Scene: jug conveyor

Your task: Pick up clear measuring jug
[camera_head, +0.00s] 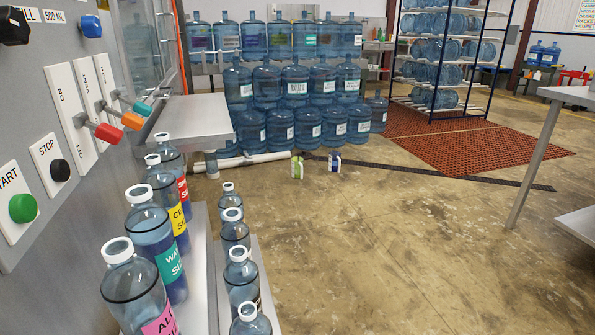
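I cannot make out a clear measuring jug in the head view. The nearest things are clear blue bottles with white tops in two rows. The taller row has a pink-labelled bottle (137,290) in front, then a teal-labelled one (153,238), a yellow-labelled one (165,195) and a red-labelled one (172,163). A lower row of slimmer bottles (241,275) stands to their right. Neither of my grippers is in view.
A grey control panel (40,110) with levers and buttons fills the left. A metal shelf (195,121) juts from it. Large water bottles (296,85) are stacked behind. Two small containers (297,167) (335,161) stand on the floor. A metal table (565,95) is at right; the middle floor is clear.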

